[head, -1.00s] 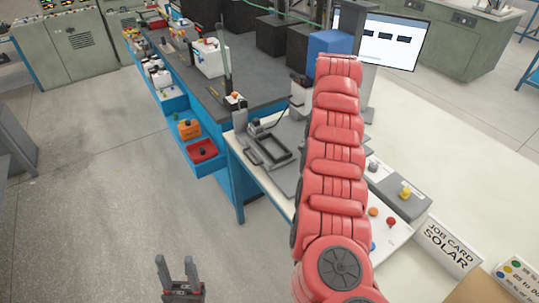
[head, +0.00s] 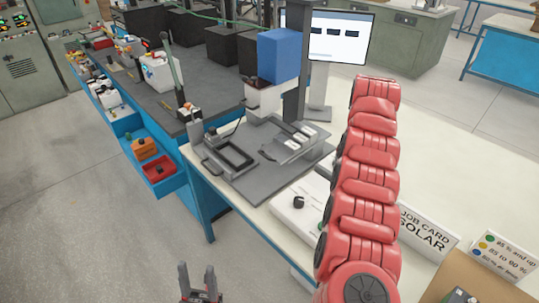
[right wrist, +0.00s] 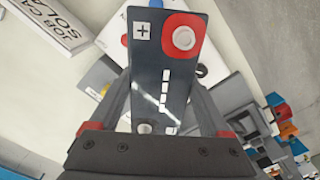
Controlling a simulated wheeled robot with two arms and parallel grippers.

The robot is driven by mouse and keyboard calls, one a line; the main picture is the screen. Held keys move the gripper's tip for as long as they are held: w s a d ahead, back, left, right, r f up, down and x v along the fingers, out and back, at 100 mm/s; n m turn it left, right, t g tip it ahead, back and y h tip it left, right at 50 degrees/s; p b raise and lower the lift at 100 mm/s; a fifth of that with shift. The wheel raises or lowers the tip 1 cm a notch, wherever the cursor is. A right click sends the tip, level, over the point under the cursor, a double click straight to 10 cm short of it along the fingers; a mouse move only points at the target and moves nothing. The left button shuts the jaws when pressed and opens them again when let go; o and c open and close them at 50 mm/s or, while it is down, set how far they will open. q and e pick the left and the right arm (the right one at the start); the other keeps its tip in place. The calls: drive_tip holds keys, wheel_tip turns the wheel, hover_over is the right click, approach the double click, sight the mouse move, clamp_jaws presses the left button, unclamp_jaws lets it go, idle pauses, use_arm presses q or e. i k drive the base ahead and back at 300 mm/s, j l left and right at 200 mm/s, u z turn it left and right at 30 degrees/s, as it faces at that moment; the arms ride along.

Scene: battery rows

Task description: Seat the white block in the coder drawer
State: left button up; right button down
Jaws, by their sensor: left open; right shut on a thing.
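My right gripper (right wrist: 160,96) is shut on a block (right wrist: 170,60) in the right wrist view. The block's face toward the camera is dark, with a plus mark, a red-ringed terminal and a row of white bars; its sides are hidden. In the head view my red right arm hides this gripper and block. The coder drawer (head: 215,157) is a dark open frame on a grey plate at the table's left end. A white block with a dark top (head: 262,98) shows behind it, beneath a blue box. My left gripper (head: 198,268) is open and empty, low over the floor.
A grey column (head: 296,85) and a screen (head: 340,35) stand behind the plate. A white panel (head: 297,212) with a black knob lies in front. The job card (head: 425,230) stands right of my arm. The dark bench (head: 205,85) holds other blocks.

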sight(234, 157)
drive_tip(key=i+j+z, duration=0.2)
drive_tip(key=j, duration=0.15)
drive_tip(key=j+z, duration=0.2)
drive_tip(key=j, duration=0.2)
drive_tip(key=i+j+z, duration=0.15)
drive_tip(key=j, duration=0.25)
drive_tip(key=i+j+z, duration=0.2)
drive_tip(key=j, duration=0.7)
